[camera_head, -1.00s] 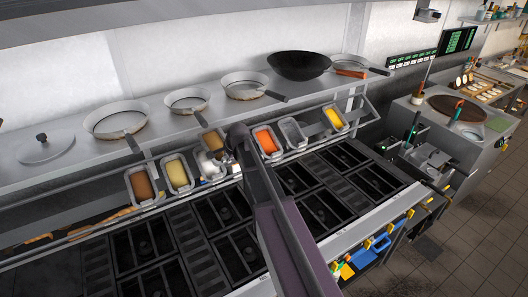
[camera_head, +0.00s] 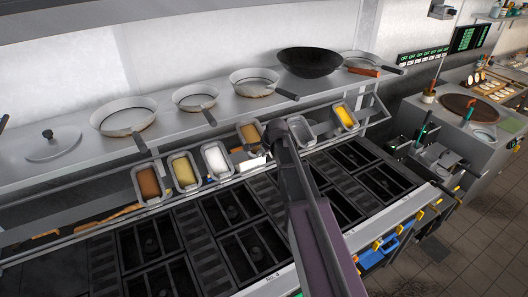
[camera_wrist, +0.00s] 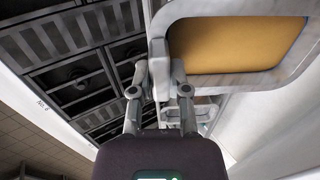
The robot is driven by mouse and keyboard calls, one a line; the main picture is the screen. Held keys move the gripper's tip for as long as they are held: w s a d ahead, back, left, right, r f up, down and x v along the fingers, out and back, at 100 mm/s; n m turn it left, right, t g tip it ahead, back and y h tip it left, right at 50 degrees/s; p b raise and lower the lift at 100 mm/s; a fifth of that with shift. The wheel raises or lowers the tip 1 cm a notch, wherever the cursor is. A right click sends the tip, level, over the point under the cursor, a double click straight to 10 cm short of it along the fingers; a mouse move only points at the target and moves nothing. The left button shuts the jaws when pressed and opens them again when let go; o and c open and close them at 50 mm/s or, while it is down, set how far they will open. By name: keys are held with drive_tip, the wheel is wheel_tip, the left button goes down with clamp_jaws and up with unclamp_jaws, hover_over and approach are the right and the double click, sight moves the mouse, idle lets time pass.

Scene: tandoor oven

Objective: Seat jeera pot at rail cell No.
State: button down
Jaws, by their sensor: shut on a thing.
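My gripper (camera_wrist: 160,85) is shut on the near rim of a metal pot with tan-brown contents (camera_wrist: 235,45), which I take for the jeera pot. In the head view this pot (camera_head: 249,133) is held at the back of the pot rail (camera_head: 108,219), between a white-filled pot (camera_head: 215,160) and my arm. My gripper (camera_head: 252,162) shows partly there as pale parts below the pot. Whether the pot touches the rail, and the cell under it, cannot be seen.
A brown-filled pot (camera_head: 147,182), a yellow-filled pot (camera_head: 183,171), a grey, empty-looking pot (camera_head: 300,131) and another yellow one (camera_head: 344,116) sit along the rail. Pans and a black wok (camera_head: 309,62) stand on the shelf above. Black burner grates (camera_head: 250,235) lie in front.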

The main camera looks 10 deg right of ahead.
drive_tip(key=shift+a, duration=0.2)
idle(0.3)
drive_tip(key=shift+f, duration=0.1)
drive_tip(key=shift+b+x, duration=1.2)
drive_tip(key=shift+x, duration=0.05)
drive_tip(key=shift+f, duration=0.1)
idle(0.5)
